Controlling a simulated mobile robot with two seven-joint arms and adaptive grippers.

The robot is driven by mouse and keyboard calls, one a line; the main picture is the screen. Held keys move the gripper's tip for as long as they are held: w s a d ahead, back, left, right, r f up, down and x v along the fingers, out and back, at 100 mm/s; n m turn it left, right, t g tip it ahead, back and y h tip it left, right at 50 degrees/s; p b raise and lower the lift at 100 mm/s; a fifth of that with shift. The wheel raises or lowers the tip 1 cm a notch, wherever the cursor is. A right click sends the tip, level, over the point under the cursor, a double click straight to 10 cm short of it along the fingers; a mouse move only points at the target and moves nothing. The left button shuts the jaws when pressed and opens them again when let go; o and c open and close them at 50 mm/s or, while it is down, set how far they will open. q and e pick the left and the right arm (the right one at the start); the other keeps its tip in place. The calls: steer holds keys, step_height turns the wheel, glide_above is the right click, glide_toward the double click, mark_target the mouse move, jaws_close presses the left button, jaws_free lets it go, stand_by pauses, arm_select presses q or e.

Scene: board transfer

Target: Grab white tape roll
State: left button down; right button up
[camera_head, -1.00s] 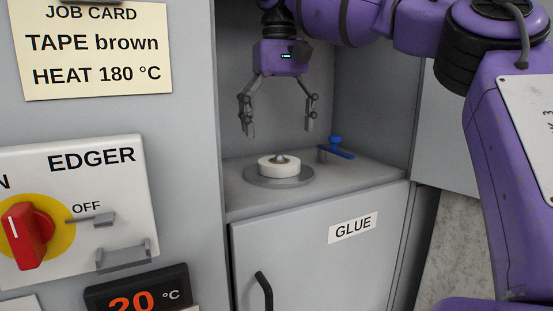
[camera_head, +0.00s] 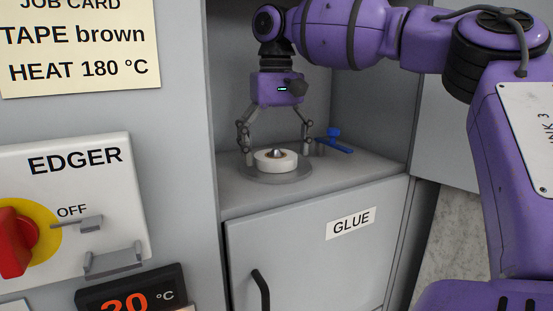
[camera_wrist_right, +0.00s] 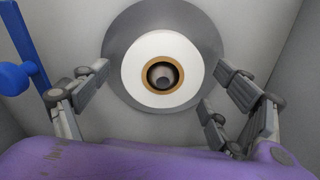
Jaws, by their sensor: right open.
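The white tape roll (camera_head: 276,160) lies flat on a round grey plate (camera_head: 268,174) in the niche, around a central spindle. In the right wrist view, the white tape roll (camera_wrist_right: 140,68) shows a brown core ring around the dark spindle. My right gripper (camera_head: 277,152) points down over the roll, open, with one finger to the left of it and one to the right. In the right wrist view its fingers (camera_wrist_right: 160,92) stand apart on both sides of the roll, and neither clearly touches it. My left gripper is not in view.
A blue handled part (camera_head: 333,140) sits behind and right of the plate; it also shows in the right wrist view (camera_wrist_right: 14,78). Niche walls enclose the sides. Below is a door with a GLUE label (camera_head: 351,223). The EDGER panel (camera_head: 75,160) and job card (camera_head: 78,45) are left.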

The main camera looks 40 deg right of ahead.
steer(key=c, duration=1.3)
steer(key=shift+o, duration=0.2)
steer(key=shift+r, duration=0.15)
